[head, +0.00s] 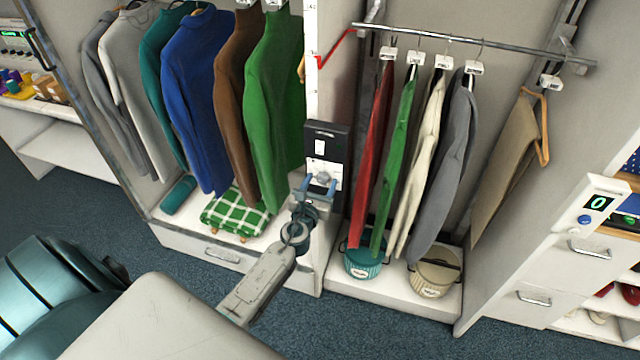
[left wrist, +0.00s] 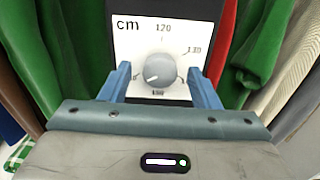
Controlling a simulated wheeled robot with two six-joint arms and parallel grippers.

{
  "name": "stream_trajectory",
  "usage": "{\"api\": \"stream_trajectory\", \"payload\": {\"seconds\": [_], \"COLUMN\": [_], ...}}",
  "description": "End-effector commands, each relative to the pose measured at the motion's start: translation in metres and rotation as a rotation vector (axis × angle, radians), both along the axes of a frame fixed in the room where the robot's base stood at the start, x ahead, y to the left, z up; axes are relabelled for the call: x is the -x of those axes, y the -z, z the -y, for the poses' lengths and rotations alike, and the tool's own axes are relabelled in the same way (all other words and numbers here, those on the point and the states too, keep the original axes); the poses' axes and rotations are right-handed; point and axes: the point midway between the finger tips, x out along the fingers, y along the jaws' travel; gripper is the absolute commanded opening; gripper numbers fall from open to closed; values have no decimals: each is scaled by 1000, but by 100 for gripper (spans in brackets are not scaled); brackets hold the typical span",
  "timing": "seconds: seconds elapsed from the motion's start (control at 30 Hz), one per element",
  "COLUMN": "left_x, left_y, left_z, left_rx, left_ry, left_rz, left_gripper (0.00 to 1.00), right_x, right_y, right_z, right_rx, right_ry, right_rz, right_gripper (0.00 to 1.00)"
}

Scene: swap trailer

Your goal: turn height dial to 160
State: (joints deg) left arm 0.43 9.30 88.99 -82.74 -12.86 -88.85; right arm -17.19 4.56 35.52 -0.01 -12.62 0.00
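The height dial is a round grey knob (left wrist: 159,70) on a white plate marked "cm" (left wrist: 128,26), set in a black panel (head: 327,140) on the wardrobe's upright divider. The plate shows 120 at the top and 130 at the upper right; a label below the knob is too small to read surely. The knob's white mark points to the lower left. My left gripper (head: 319,187) is in front of the dial, its blue fingers apart on either side of the knob (head: 322,177). I cannot tell whether they touch it. My right gripper is not in view.
Sweaters (head: 200,100) hang left of the divider and trousers (head: 415,150) hang right of it, close to the panel. A green checked cloth (head: 236,213) and two baskets (head: 434,271) are below. A unit with a green "0" display (head: 598,203) stands at the right.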

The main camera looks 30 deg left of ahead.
Motion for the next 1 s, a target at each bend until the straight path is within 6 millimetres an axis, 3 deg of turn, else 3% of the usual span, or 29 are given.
{"api": "stream_trajectory", "payload": {"seconds": [0.37, 0.8, 1.0], "left_x": [9, 85, 103], "left_y": [0, 2, 1], "left_z": [2, 20, 24], "left_rx": [2, 1, 2], "left_ry": [1, 0, 0], "left_rz": [0, -1, 0], "left_gripper": [56, 56, 56], "right_x": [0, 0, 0], "right_y": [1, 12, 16], "right_z": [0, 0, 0], "right_rx": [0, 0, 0], "right_ry": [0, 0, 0], "right_rz": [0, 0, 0], "right_gripper": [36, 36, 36]}}
